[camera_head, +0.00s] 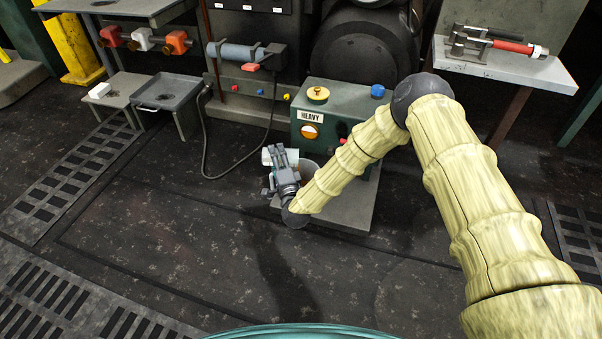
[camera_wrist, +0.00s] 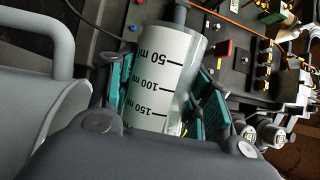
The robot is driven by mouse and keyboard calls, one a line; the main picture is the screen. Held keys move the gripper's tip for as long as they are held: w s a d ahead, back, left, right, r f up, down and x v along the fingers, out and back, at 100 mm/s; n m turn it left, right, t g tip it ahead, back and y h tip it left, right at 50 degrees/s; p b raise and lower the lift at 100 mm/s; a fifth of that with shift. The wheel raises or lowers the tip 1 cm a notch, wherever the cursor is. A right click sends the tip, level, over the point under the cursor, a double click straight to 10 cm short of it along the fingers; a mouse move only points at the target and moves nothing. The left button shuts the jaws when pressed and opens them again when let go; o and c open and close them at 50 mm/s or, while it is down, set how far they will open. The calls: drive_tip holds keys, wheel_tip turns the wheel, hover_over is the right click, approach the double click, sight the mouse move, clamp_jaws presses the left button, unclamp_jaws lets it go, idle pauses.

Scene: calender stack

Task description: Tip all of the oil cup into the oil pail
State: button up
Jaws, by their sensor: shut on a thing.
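My gripper (camera_head: 275,172) is low, in front of the green machine, shut on the oil cup. The cup is a pale cylinder with black 50, 100 and 150 ml marks; it fills the middle of the wrist view (camera_wrist: 163,75) between the teal finger pads. In the head view only a small whitish part of it (camera_head: 268,155) shows past the fingers. A grey round vessel, likely the oil pail (camera_head: 310,166), stands just right of my gripper, partly hidden by my gripper and arm. I cannot tell the cup's exact tilt or its contents.
The green machine marked HEAVY (camera_head: 309,117) stands directly behind, with a grey plate (camera_head: 350,205) at its foot. A white shelf with a red-handled tool (camera_head: 490,66) is at the right. A low tray table (camera_head: 166,92) is at the left. Open floor lies in front.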

drive_tip(key=shift+d+f+m+b, duration=0.2)
drive_tip(key=shift+m+b, duration=0.15)
drive_tip(key=shift+m, duration=0.25)
drive_tip(key=shift+a+r+p, duration=0.15)
drive_tip(key=shift+r+p, duration=0.1)
drive_tip(key=shift+p, duration=0.05)
drive_tip(key=n, duration=0.1)
drive_tip(key=n+p, duration=0.1)
drive_tip(key=shift+a+f+n+g, duration=0.1)
drive_tip(key=shift+a+n+g, duration=0.25)
drive_tip(key=shift+n+g, duration=0.05)
drive_tip(key=shift+f+n, duration=0.4)
drive_tip(key=shift+n, duration=0.1)
drive_tip(key=shift+a+r+n+g+p, duration=0.1)
drive_tip(key=shift+a+n+g+p, duration=0.2)
drive_tip(key=shift+n+p, duration=0.15)
